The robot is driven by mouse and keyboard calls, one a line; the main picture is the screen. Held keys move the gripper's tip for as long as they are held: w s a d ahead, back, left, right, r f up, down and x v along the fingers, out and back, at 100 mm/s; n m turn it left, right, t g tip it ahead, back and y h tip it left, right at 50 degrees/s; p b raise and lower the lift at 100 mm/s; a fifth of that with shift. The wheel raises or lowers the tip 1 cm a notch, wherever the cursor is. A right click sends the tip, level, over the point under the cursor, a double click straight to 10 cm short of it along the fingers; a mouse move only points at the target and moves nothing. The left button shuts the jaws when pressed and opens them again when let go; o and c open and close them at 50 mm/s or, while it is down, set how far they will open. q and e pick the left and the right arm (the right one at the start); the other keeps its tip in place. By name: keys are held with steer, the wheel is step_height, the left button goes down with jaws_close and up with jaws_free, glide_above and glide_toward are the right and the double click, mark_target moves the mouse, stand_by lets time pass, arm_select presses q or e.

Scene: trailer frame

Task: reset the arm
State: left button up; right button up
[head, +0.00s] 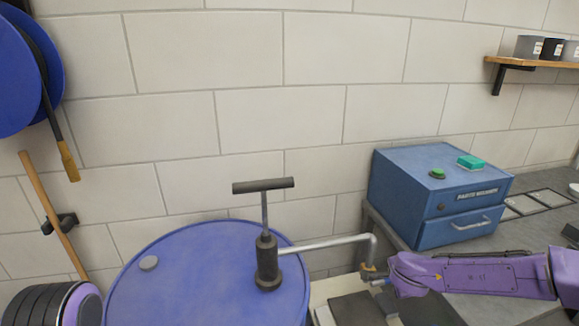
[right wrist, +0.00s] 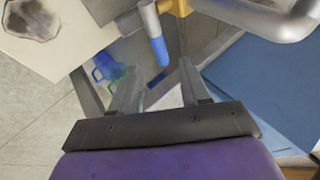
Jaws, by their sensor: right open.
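My right arm (head: 470,274) is purple and reaches in from the right in the head view. Its gripper (head: 377,278) is beside the brass-coloured fitting at the end of the pump's spout pipe (head: 330,243). In the right wrist view the gripper (right wrist: 158,80) has its two grey fingers apart. A blue-tipped piece (right wrist: 158,48) below the yellow fitting (right wrist: 178,8) lies in line with the gap between them. I cannot tell whether a finger touches it; nothing is clamped. My left gripper is not in view.
A hand pump (head: 267,263) with a T-handle stands on a blue drum (head: 190,280). A blue parts washer (head: 440,185) sits on the grey bench. A blue reel (head: 25,75) is at upper left, and a shelf (head: 540,63) at upper right. Wall space above is clear.

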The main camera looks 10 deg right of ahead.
steer(key=s+a+f+n+b, duration=0.1)
steer(key=s+a+f+n, duration=0.1)
steer(key=s+a+f, duration=0.35)
steer(key=s+a+f+n+b, duration=0.1)
steer(key=s+a+f+n, duration=0.1)
steer(key=s+f, duration=0.6)
steer(key=s+f+n+g+b, duration=0.1)
steer(key=s+f+n, duration=0.3)
steer(key=s, duration=0.6)
steer(key=s+f+n+g+b, duration=0.1)
steer(key=s+f+n, duration=0.3)
steer(key=s, duration=0.6)
steer(key=shift+s+d+f+g, duration=0.2)
steer(key=shift+d+f+g, duration=0.05)
steer(key=shift+f+g, duration=0.5)
